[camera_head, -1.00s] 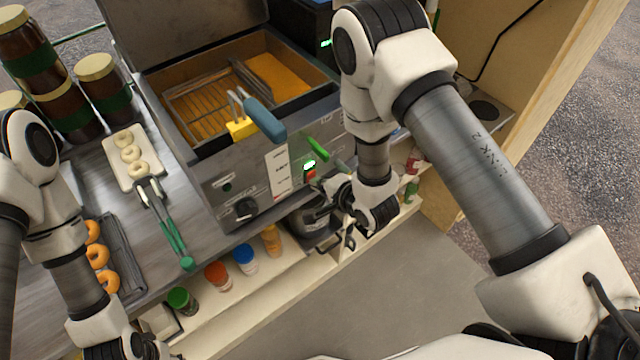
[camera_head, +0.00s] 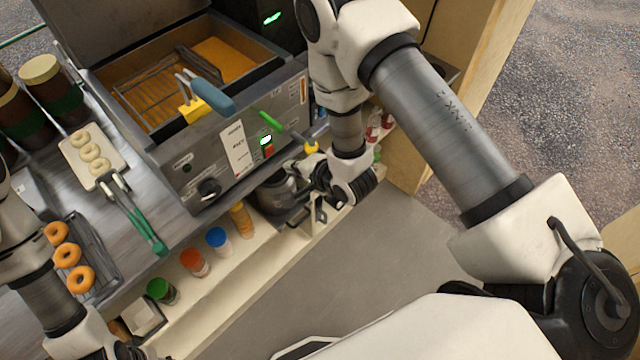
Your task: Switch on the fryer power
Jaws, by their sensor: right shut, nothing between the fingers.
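The fryer (camera_head: 215,165) is a steel box with oil and a wire basket inside. Its front panel has a black knob (camera_head: 208,189), a white label and a small red power switch (camera_head: 268,151). A small green display (camera_head: 266,139) glows just above the switch. My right gripper (camera_head: 314,174) is shut and empty, to the right of the switch and apart from it, in front of the panel's lower right. My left gripper (camera_head: 125,351) is at the bottom left edge, mostly cut off; its fingers cannot be made out.
Tongs with green grips (camera_head: 146,223) lie on the counter beside a board of pale rings (camera_head: 118,160). Fried doughnuts (camera_head: 67,254) lie on a rack at the left. Several capped jars (camera_head: 194,262) and a pot (camera_head: 275,192) stand on the shelf below. Open floor lies in front.

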